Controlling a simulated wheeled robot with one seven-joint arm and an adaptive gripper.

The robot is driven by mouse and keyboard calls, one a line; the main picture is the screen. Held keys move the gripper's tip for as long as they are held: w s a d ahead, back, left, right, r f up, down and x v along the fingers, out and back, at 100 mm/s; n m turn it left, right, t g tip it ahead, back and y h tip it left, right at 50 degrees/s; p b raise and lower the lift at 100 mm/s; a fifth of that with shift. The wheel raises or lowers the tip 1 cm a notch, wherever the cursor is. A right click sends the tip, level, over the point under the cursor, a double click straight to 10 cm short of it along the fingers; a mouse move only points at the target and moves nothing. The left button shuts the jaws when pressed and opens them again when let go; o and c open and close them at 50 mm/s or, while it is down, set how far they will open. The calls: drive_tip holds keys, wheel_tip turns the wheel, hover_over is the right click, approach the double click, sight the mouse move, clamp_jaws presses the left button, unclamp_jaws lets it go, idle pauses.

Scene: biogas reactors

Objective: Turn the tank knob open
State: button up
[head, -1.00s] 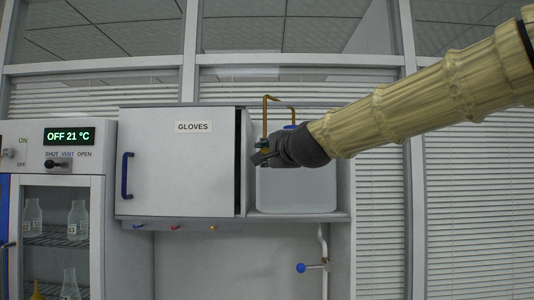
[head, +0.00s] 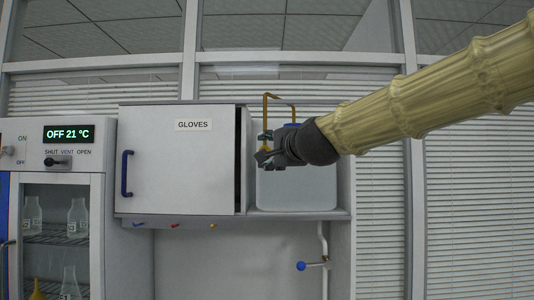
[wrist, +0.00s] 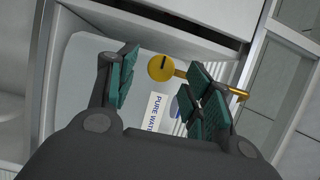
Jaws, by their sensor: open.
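The white water tank (head: 297,192) stands on the shelf beside the gloves cabinet, partly hidden by my gripper. Its label, reading "PURE WAT…", shows in the wrist view (wrist: 158,113). In the wrist view the knob appears between the fingertips of my open gripper (wrist: 160,62). Whether they touch it, I cannot tell.
The gloves cabinet (head: 180,165) is close left of the tank, its door slightly ajar. A brass pipe (head: 278,97) arches above the tank. A blue-knobbed valve (head: 301,266) is below the shelf. An incubator with flasks (head: 60,215) stands at left.

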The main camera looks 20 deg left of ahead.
drive_tip(key=v, duration=0.9)
drive_tip(key=shift+s+d, duration=0.2)
drive_tip(key=shift+s, duration=0.05)
